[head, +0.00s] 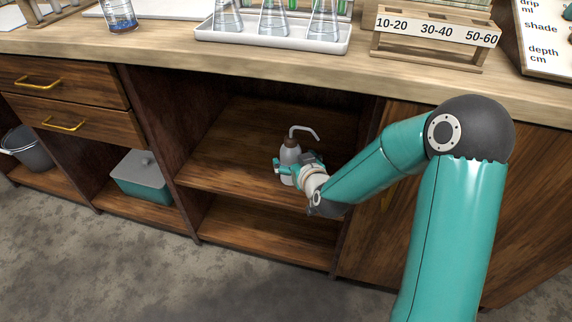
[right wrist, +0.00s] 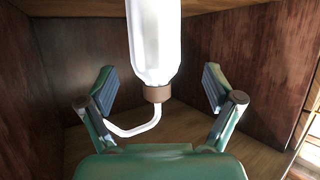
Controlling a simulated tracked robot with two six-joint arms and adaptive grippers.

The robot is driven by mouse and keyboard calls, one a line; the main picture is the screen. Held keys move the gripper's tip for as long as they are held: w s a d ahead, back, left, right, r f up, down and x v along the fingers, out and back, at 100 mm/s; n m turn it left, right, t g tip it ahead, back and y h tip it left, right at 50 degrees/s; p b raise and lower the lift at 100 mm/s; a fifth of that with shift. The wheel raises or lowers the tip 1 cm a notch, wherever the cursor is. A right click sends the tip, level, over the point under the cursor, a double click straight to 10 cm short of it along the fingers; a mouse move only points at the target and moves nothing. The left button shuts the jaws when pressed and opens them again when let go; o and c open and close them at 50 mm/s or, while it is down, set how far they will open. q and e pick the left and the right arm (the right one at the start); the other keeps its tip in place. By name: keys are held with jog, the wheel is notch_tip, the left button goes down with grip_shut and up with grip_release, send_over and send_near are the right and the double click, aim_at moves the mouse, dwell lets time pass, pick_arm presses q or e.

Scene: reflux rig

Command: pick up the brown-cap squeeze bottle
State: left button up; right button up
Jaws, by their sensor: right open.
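The squeeze bottle (head: 289,153) has a white body, a brown cap (head: 290,142) and a bent white spout. It stands upright on the upper shelf of the open cupboard. My right gripper (head: 297,166) is open at the bottle, and its fingers hide part of the lower body. In the right wrist view the bottle (right wrist: 155,40) appears upside down, with its brown cap (right wrist: 158,93) in the gap between the open fingers (right wrist: 159,89). There is room on both sides of it, and neither finger touches it there. My left gripper is not in view.
The cupboard's shelf (head: 225,155) is otherwise bare, with side walls and the bench top (head: 240,66) close around my arm. On the bench stand a white tray (head: 270,40) of flasks and a labelled rack (head: 436,32). A lidded box (head: 143,182) sits in the left bay.

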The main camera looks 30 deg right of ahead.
aim_at(294, 156)
jog(key=x, duration=0.1)
jog(key=b+x, duration=0.1)
jog(key=x, duration=0.2)
jog(key=shift+d, duration=0.3)
jog(key=shift+w+d+f+b, duration=0.2)
jog(key=shift+w+b, duration=0.15)
jog(key=shift+w, duration=0.15)
jog(key=shift+r, duration=0.1)
jog(key=c, duration=0.9)
